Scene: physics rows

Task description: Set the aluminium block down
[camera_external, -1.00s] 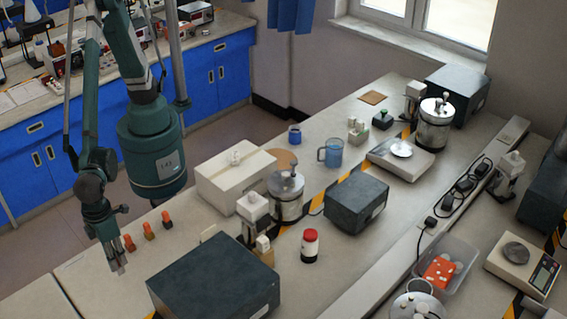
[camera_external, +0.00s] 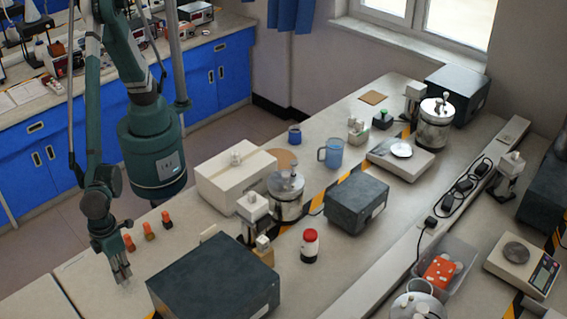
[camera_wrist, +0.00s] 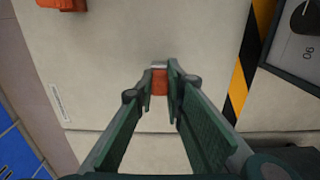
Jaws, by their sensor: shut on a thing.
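My gripper (camera_external: 122,276) points down over the near left end of the pale bench. In the wrist view my gripper (camera_wrist: 160,82) has its fingertips closed on a small block (camera_wrist: 160,81), which I take for the aluminium block. It shows a silvery-grey far edge and an orange-brown face. The fingers hide its sides. In the external view the block is too small and too covered by the fingertips to make out clearly. I cannot tell whether it touches the bench top.
Several small orange pieces (camera_external: 148,231) stand in a row just behind my gripper. A large dark box (camera_external: 213,282) stands to its right. A white box (camera_external: 236,180) is farther back. Bare bench (camera_wrist: 110,75) surrounds the fingertips, with a yellow-black stripe (camera_wrist: 247,70) to the right.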

